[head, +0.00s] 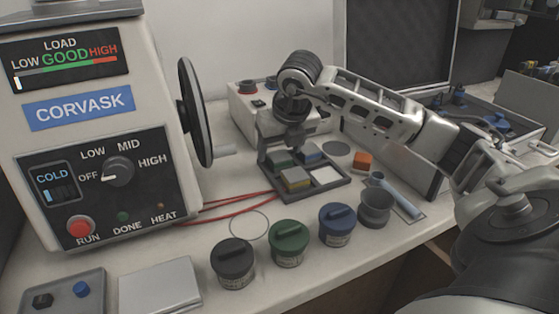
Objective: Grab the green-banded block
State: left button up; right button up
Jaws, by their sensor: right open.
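A dark compartment tray (272,187) stands on the bench near the middle of the head view. A block with dull green on it (280,159) sits in its back left compartment; at this size I cannot make out a separate band. A bluish block (309,154) is to its right, and a block with yellow on it (295,178) is in front. My right gripper (294,143) points down, open, just above the back of the tray, near the green and bluish blocks. I cannot tell whether it touches either. My left gripper is out of view.
The press (90,130) with its handwheel (194,112) stands at left. An orange block (362,161) lies right of the tray. Red cables (230,203) cross the bench.

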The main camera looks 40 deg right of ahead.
jog(key=shift+w+d+f, duration=0.1)
jog(key=shift+w+f, duration=0.2)
jog(key=shift+f, duration=0.35)
jog(key=c, duration=1.3)
jog(key=shift+r, duration=0.1)
jog(key=shift+c, duration=0.4)
jog(key=shift+r, duration=0.1)
